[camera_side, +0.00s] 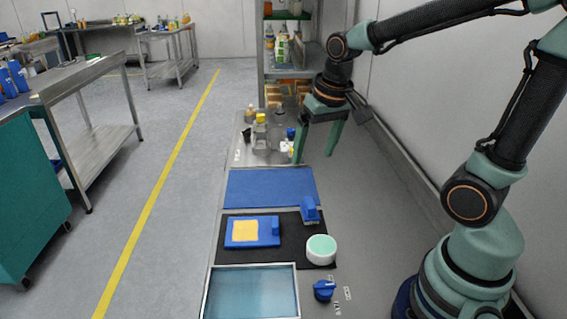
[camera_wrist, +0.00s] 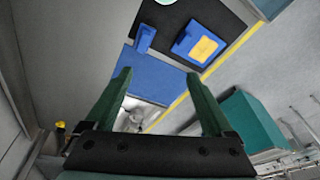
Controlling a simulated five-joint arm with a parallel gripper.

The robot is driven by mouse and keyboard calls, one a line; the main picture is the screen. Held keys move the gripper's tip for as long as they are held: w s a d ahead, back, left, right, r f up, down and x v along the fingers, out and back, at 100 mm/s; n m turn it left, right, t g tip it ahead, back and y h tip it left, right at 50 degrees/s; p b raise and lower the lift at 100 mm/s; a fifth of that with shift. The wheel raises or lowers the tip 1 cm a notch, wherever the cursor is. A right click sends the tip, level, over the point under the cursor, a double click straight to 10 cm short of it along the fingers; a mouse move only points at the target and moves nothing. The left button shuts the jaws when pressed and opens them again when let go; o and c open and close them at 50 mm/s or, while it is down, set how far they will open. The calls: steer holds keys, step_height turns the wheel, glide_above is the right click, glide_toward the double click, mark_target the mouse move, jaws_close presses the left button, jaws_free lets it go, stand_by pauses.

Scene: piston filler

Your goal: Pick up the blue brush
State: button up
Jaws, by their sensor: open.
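The blue brush (camera_side: 309,211) appears to be the small blue piece at the right of the black mat, beside a flat blue block with a yellow pad (camera_side: 245,231). In the wrist view the brush (camera_wrist: 145,38) is beyond the fingers, up and to the left. My gripper (camera_side: 315,158) is open and empty, its fingers pointing down. It is raised behind the brush, clear of it. The wrist view shows both fingers (camera_wrist: 158,76) spread, with the blue mat (camera_wrist: 160,86) seen between and beyond them.
A white round piece with a pale green top (camera_side: 321,248) sits at the black mat's right edge. A framed blue tray (camera_side: 250,291) and a blue knob (camera_side: 323,290) are in front. Bottles (camera_side: 261,132) stand behind the blue mat, near my gripper.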

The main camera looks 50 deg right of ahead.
mark_target(310, 202)
steer(key=w+d+f+m+g, duration=0.1)
steer(key=f, duration=0.5)
steer(key=w+d+f+m+g, duration=0.1)
steer(key=d+f, duration=0.1)
steer(key=f, duration=0.5)
steer(key=w+d+f+m, duration=0.1)
steer(key=f, duration=0.6)
steer(key=shift+w+d+m+g, duration=0.1)
steer(key=shift+d+m+g, duration=0.05)
steer(key=shift+m+g, duration=0.25)
steer(key=shift+c, duration=0.3)
steer(key=shift+r, duration=0.1)
jaws_close()
step_height(310, 202, up, 20)
